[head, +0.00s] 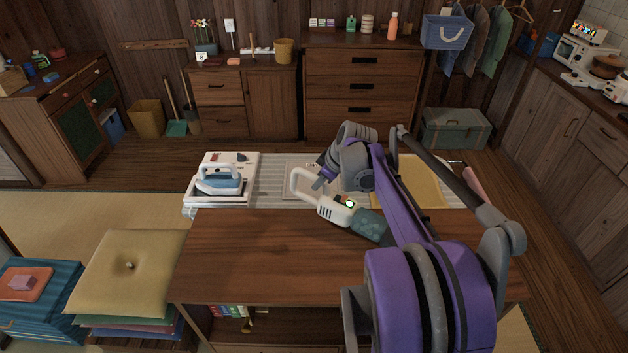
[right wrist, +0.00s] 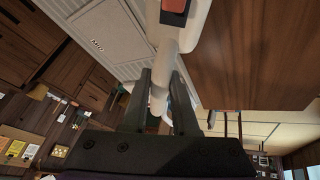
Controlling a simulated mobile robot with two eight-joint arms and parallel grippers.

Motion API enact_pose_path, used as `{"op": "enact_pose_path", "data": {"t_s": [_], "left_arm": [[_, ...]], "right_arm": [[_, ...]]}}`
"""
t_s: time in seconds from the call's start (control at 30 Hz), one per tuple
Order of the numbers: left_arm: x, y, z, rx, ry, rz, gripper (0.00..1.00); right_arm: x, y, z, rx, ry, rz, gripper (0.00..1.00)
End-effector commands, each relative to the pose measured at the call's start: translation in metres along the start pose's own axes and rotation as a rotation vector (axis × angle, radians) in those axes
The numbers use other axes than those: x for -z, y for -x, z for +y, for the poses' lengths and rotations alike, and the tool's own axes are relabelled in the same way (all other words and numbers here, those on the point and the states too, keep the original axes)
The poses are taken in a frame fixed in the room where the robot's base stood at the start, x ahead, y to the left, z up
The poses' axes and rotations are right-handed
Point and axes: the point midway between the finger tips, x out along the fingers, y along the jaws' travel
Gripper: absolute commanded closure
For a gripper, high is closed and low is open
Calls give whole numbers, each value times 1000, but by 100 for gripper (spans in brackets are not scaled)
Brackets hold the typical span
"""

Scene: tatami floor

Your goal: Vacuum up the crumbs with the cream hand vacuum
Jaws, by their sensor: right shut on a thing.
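The cream hand vacuum (head: 334,212) is over the far middle of the wooden table (head: 265,250), with a looped handle on its left, a small green light and a dark grey-green end pointing right. My right gripper (head: 321,181) is shut on its handle. In the right wrist view the pale handle (right wrist: 168,62) runs between the dark fingers of the right gripper (right wrist: 161,95), with a red part above. I cannot tell whether the vacuum touches the table. I cannot make out any crumbs; my right arm hides part of the table's right side. My left gripper is not in view.
A white tray (head: 246,163) with a blue iron (head: 219,180) stands at the table's far left. A grey striped mat (head: 271,171) lies along the back, with a yellow sheet (head: 422,178) at right. The table's front left is bare. A yellow cushion (head: 125,270) sits beside it.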

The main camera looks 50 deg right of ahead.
Motion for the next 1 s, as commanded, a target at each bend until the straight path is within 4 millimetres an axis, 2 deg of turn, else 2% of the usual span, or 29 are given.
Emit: {"op": "enact_pose_path", "data": {"t_s": [0.7,1.0], "left_arm": [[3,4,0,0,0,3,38],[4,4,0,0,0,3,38]], "right_arm": [[-15,-1,46,-1,-1,0,100],[-33,6,55,0,-1,0,100]]}}
